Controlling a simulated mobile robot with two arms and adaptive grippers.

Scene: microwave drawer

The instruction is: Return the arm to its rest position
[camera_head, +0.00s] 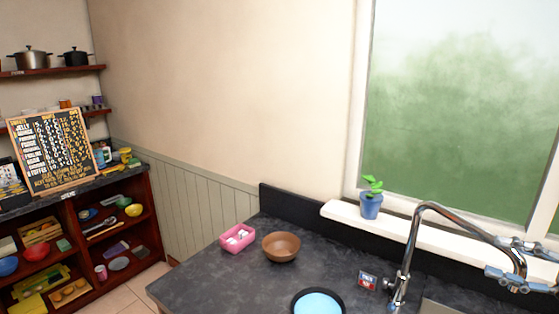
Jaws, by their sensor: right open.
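My right gripper (493,256) comes in at the right edge of the head view. Its two pale blue-grey fingers point left, one above the other, with a gap between them. It is open, and I see no object held in it. The fingers overlap the spout end of the chrome faucet (428,207) in the picture; I cannot tell whether they touch it. The rest of my right arm is outside the picture. My left gripper does not show.
The dark counter (205,283) holds a pink container (238,238), a brown bowl (281,246) and a blue-centred round dish (317,303). A potted plant (371,203) stands on the white sill (440,232). Filled shelves (150,195) stand at left. The counter's left front is clear.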

